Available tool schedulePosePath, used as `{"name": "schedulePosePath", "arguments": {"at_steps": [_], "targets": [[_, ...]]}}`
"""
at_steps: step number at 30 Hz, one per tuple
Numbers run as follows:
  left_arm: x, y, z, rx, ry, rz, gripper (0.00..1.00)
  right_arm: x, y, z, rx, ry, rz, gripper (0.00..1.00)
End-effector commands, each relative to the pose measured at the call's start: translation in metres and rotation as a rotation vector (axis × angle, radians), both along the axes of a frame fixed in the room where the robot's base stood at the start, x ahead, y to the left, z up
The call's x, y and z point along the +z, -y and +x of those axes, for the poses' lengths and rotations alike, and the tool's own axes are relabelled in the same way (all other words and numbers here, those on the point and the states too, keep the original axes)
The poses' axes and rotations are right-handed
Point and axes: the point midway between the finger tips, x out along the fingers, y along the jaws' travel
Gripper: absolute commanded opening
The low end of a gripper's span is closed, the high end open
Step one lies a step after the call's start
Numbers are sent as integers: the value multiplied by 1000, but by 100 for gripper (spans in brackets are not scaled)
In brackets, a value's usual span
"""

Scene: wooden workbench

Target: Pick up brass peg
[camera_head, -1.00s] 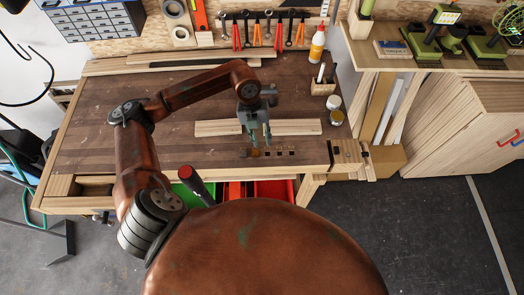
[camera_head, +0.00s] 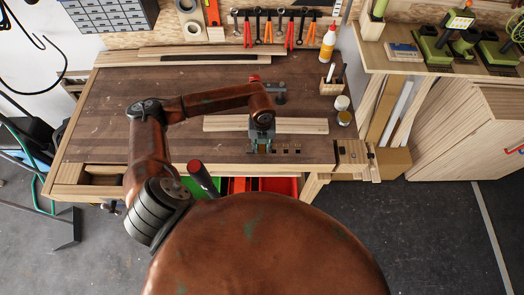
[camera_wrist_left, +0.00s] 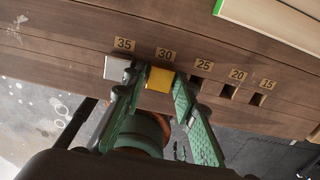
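The brass peg (camera_wrist_left: 160,79) is a yellow, square-topped block by the label 30 in the left wrist view. My left gripper (camera_wrist_left: 158,84) has its green-padded fingers on either side of it, close to its sides. The fingers look open; firm contact is not clear to see. In the head view the left gripper (camera_head: 262,145) points down at the bench's front edge and hides the peg. A silvery peg (camera_wrist_left: 116,68) sits by the label 35, close beside the left finger. My right gripper is not in view.
Empty square holes (camera_wrist_left: 227,91) labelled 25, 20 and 15 lie right of the peg. A pale plank (camera_head: 300,126) lies behind the gripper on the workbench (camera_head: 110,125). Jars (camera_head: 343,110) and a glue bottle (camera_head: 327,45) stand at the right. The bench's left part is clear.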

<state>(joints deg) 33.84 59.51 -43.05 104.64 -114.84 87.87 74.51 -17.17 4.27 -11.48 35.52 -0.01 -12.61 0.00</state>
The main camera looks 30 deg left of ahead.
Motion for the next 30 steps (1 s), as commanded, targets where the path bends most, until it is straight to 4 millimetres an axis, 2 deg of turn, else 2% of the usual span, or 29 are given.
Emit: {"name": "schedulePosePath", "arguments": {"at_steps": [3,15,25,30], "targets": [[0,0,0,-1,0,0,26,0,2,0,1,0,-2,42],[1,0,0,-1,1,-1,0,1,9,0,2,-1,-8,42],[5,0,1,-1,2,-1,0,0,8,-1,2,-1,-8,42],[28,0,1,-3,4,-1,0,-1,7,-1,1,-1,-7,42]]}}
